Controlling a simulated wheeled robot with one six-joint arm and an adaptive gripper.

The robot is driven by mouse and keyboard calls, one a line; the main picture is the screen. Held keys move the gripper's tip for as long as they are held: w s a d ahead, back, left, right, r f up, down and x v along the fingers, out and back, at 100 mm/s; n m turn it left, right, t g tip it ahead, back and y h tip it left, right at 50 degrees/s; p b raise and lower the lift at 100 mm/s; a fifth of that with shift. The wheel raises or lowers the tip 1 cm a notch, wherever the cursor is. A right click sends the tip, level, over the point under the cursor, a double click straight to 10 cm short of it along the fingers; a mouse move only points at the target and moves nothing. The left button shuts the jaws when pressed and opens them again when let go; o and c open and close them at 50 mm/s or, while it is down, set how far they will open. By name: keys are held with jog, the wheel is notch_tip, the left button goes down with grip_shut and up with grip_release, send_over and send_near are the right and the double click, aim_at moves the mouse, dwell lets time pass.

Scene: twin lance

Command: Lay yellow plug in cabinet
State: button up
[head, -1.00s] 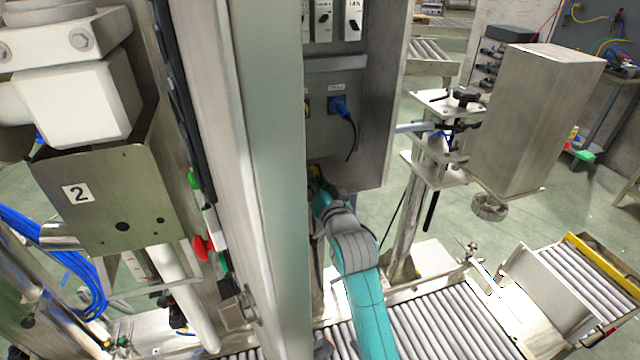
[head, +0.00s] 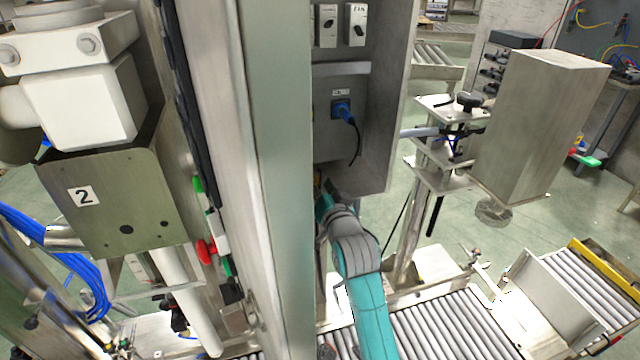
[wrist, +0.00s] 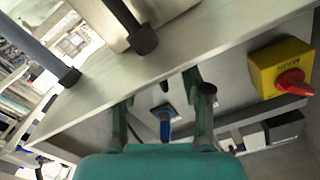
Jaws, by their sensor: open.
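The grey cabinet (head: 372,165) stands in the middle of the head view, partly hidden by a pale upright post. A blue plug (head: 342,109) with a dark cable sits on its inner panel. In the wrist view a blue plug (wrist: 164,122) also shows between the fingers, farther off. I cannot make out a yellow plug in either current view.
The pale post (head: 270,180) stands close left of my arm. A yellow switch box (wrist: 276,68) with a red knob is at the right of the wrist view. A metal box on a stand (head: 535,125) is right of the cabinet. A roller conveyor (head: 445,320) runs below.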

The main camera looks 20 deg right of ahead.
jog(key=s, duration=1.1)
jog(key=shift+s, duration=0.4)
jog(key=s+f+n+g, duration=0.1)
jog(key=s+f, duration=0.7)
jog(key=s, duration=0.3)
jog(key=s+f+n+g, duration=0.1)
jog(key=s+f+n, duration=0.1)
jog(key=s+f, duration=0.8)
jog(key=s+r+n+g, duration=0.1)
jog(key=s+n, duration=0.1)
jog(key=s, duration=2.2)
jog(key=shift+s+n, duration=0.3)
jog(key=shift+n, duration=0.1)
jog(key=shift+s+r, duration=0.1)
jog(key=shift+s, duration=0.15)
jog(key=shift+c, duration=0.8)
jog(key=shift+d, duration=0.15)
